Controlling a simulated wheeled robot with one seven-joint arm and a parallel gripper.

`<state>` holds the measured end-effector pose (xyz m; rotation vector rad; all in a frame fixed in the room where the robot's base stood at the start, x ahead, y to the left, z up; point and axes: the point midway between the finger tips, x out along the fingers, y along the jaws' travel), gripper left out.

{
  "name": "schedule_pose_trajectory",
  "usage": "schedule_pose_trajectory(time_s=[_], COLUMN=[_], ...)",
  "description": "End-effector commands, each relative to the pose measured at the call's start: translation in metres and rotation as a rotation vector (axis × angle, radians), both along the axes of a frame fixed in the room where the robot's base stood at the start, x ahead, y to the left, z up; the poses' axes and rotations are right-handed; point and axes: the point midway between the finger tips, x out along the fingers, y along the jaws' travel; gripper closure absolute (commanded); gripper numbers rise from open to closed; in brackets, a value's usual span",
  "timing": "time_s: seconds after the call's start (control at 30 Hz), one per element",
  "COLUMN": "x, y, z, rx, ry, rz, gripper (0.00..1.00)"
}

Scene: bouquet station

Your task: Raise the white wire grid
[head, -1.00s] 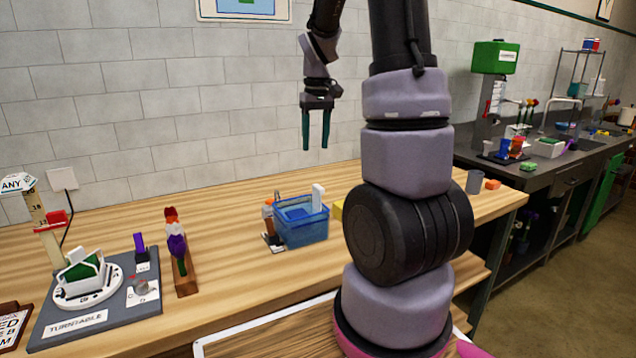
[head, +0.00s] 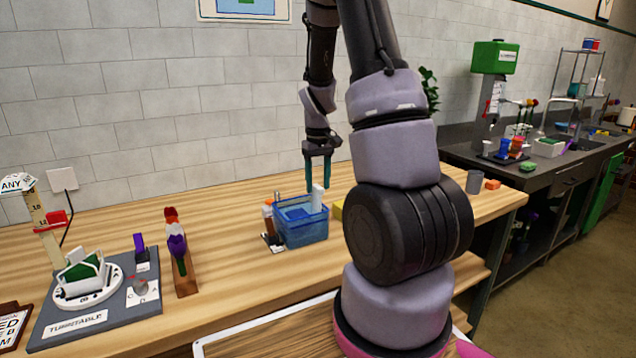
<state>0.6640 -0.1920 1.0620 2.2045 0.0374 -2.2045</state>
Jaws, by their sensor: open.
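A blue see-through tub (head: 306,235) stands on the wooden table. A white upright piece (head: 317,201) sticks up out of its right side; it may be the handle of the white wire grid, but the grid itself cannot be made out inside the tub. My gripper (head: 318,186) points down with its two teal fingers open. The fingertips are at the top of the white piece in the picture, one to each side. Whether they touch it cannot be told.
Small bottles (head: 268,212) stand just left of the tub. A yellow thing (head: 337,211) shows to its right, partly behind my arm. A wooden stand with flowers (head: 180,250) and a turntable board (head: 110,290) are at the left. The table between them is clear.

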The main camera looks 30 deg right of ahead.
Motion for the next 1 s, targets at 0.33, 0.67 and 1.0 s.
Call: schedule_pose_trajectory(time_s=[0.33,0.67,1.0], x=[0.0000,0.0000,0.0001], y=[0.0001,0.0001,0.0000], z=[-0.0008,-0.0006,-0.0004], rx=[0.000,0.000,0.000], ry=[0.000,0.000,0.000], rz=[0.000,0.000,0.000], gripper=[0.79,1.00,1.00])
